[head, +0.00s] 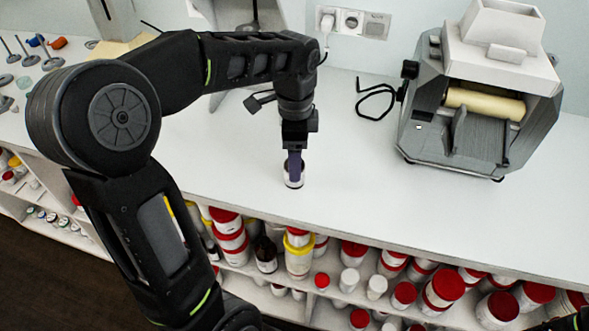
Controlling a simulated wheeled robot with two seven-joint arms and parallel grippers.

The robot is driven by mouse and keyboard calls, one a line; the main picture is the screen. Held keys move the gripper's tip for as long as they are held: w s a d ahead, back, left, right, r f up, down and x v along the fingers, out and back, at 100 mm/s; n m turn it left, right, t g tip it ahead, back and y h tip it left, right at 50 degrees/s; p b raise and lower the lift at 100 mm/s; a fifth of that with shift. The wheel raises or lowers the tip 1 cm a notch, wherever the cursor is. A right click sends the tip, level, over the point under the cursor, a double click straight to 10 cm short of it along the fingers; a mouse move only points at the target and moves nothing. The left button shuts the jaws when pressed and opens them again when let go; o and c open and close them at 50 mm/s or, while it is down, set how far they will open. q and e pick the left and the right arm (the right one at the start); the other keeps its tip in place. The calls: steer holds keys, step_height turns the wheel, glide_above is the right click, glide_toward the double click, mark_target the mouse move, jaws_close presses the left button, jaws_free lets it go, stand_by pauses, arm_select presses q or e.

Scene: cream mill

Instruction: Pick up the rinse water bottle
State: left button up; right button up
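My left gripper (294,163) points straight down over the white counter, at the end of the arm that comes in from the left. Its fingers are at a small whitish round container (293,184) with a dark band, which stands on the counter. This may be the rinse water bottle, but no label can be read. The fingers overlap its upper part and hide it, so I cannot tell if they grip it or only surround it. My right gripper is not in view.
A grey and white mill with cream rollers (485,100) stands on the counter at the right, with a black cable (375,103) beside it. Metal tools (25,55) lie at the far left. Shelves below hold jars with red lids (445,285). The counter (350,190) around the container is clear.

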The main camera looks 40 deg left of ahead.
arm_select(q)
step_height(320, 180, down, 5)
steer(key=shift+s+d+f+p, duration=0.1)
steer(key=shift+p, duration=0.3)
steer(key=shift+c, duration=0.6)
steer(key=c, duration=1.4)
